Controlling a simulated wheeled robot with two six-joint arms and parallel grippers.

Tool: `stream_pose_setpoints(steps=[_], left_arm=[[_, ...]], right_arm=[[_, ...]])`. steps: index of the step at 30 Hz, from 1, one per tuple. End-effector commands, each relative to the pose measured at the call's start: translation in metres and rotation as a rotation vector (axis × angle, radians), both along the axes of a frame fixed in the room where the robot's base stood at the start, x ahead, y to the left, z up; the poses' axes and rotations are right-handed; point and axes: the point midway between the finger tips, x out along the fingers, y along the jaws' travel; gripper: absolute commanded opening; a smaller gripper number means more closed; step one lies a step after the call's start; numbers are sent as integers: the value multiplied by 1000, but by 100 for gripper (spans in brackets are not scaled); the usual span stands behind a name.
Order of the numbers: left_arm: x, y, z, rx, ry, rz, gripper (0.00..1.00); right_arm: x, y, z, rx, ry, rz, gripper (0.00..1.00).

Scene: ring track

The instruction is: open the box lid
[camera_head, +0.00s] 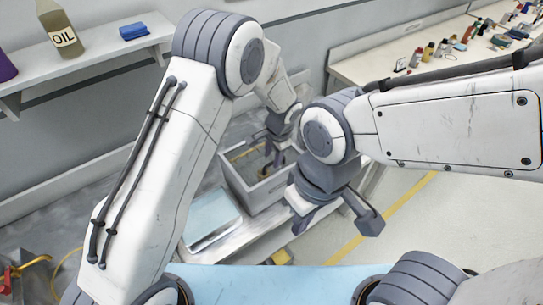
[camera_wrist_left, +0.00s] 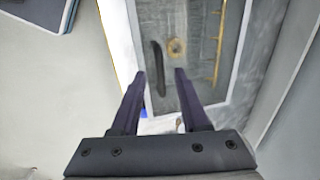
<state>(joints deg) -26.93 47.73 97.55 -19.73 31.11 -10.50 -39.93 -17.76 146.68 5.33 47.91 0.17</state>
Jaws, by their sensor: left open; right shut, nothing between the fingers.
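A grey box (camera_head: 248,196) stands on a low bench beyond my arms. In the left wrist view, its pale rim (camera_wrist_left: 122,45) frames a worn grey surface with a dark slot-like strip, a small tan ring and a yellow-edged strip. I cannot tell whether this surface is a lid or the box's inside. My left gripper (camera_head: 275,156) points down over the box. Its two fingers are apart and empty in the left wrist view (camera_wrist_left: 160,76). My right gripper (camera_head: 336,212) is nearer, in front of the box's right side, shut and holding nothing.
A flat pale-blue item (camera_head: 212,217) lies left of the box. A counter (camera_head: 375,65) at the back right carries many small items. Open floor (camera_head: 415,235) lies to the right.

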Motion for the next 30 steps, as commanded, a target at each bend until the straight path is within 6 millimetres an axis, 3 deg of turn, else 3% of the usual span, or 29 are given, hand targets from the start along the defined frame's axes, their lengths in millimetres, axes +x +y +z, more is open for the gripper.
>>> stream_pose_setpoints(steps=[6, 14, 15, 18, 30], left_arm=[[3, 2, -18, 0, 0, 0, 45], [4, 2, -20, -2, -1, 1, 45], [4, 2, -20, -2, -1, 1, 41], [3, 2, -20, -1, -1, 1, 3], [3, 2, -19, -1, -1, 1, 0]], right_arm=[[0, 0, 6, 0, 0, 0, 0], [0, 0, 5, 0, 0, 0, 0], [0, 0, 5, 0, 0, 0, 0], [0, 0, 5, 0, 0, 0, 0], [0, 0, 6, 0, 0, 0, 0]])
